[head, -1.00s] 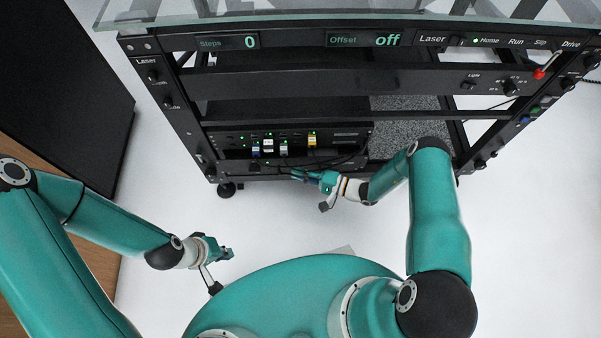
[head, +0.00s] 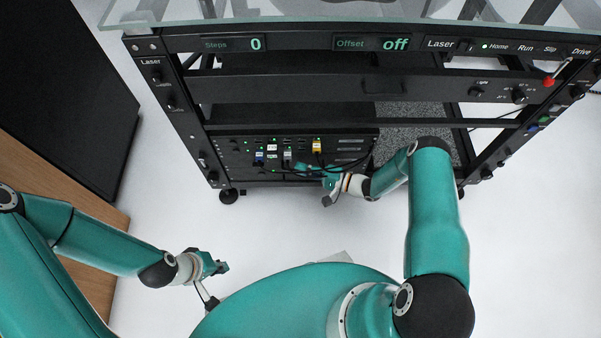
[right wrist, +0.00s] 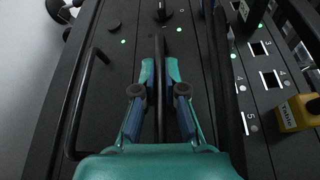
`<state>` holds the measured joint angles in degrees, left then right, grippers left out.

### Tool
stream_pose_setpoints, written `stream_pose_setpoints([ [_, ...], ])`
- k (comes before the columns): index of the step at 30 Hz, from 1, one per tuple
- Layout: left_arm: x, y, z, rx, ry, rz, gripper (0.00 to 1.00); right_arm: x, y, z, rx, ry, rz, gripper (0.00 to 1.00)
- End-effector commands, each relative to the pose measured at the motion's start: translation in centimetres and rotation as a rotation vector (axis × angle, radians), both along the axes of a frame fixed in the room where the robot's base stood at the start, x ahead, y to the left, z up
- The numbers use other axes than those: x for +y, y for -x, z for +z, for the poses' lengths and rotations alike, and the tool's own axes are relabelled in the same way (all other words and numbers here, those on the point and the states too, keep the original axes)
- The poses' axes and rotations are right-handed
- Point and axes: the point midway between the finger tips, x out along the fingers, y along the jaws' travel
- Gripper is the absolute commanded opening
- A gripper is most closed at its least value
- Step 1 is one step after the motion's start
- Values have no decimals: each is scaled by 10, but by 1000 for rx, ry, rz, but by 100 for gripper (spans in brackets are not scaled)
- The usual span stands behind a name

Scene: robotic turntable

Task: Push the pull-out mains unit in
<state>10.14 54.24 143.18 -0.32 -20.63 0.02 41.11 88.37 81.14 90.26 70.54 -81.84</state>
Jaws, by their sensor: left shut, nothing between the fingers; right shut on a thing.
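The mains unit appears to be the lowest dark front (head: 252,177) in the rack's lower left bay, close below the panel with the coloured plugs. Its outline is hard to separate from that panel. My right gripper (head: 304,168) is at this front. In the right wrist view its fingers (right wrist: 160,88) are shut on an upright dark bar, with a finger on each side. I cannot tell whether the bar is a handle or a cable. My left gripper (head: 222,267) is shut and empty, well in front of the rack above the floor.
Black cables (head: 330,165) hang from the plugs beside my right gripper. A yellow plug (right wrist: 298,113) and a bracket-shaped handle (right wrist: 75,110) flank it in the wrist view. A dark cabinet (head: 75,100) stands at left.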

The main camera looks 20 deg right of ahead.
Motion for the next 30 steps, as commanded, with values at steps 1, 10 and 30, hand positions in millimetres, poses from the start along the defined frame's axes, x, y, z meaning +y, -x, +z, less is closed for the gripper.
stream_pose_setpoints([
  [1, 0, 0, 0, 0, 0, 0, 0, -4, -4, -2, 2, 11, -14, 0],
  [10, 0, 0, 0, 0, 0, -1, 0, -4, -3, -1, 0, 9, -13, 35],
  [30, 0, 0, 1, 0, 0, 0, 0, -47, 37, 4, 1, 8, -17, 35],
])
